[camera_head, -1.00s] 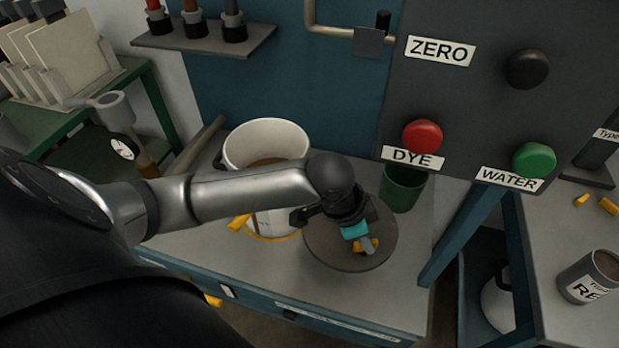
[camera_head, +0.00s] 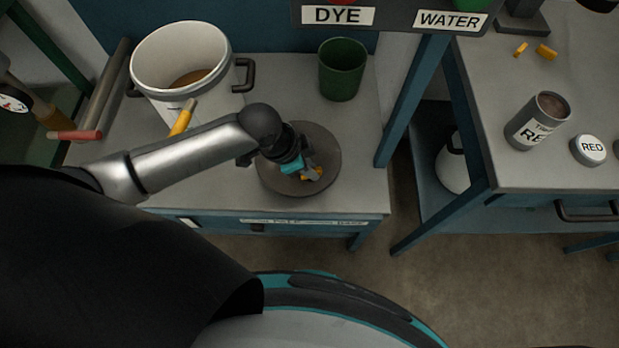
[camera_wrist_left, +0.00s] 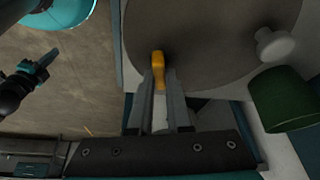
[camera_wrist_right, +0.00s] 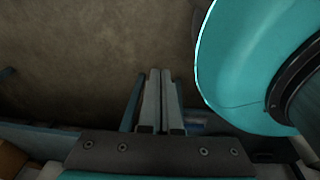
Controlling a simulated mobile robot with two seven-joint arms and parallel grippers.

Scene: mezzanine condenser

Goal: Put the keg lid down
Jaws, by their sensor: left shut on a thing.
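The keg lid (camera_head: 330,150) is a round grey-brown disc with a yellow grip near its front edge. My left gripper (camera_head: 314,172) is shut on this yellow grip. In the left wrist view the fingers (camera_wrist_left: 160,78) close around the grip, the lid (camera_wrist_left: 205,50) fills the upper middle, and a pale round knob (camera_wrist_left: 275,45) shows at its right. The lid is over the front right of the bench top (camera_head: 225,185); I cannot tell whether it touches. My right gripper (camera_wrist_right: 160,80) shows in its own wrist view, fingers together with nothing between them.
A white bucket (camera_head: 150,75) with brown contents stands open, back left of the lid. A green cup (camera_head: 342,75) stands behind it. A right-hand bench (camera_head: 510,75) holds a RED tin (camera_head: 540,125) and its lid (camera_head: 588,150). A floor gap separates the benches.

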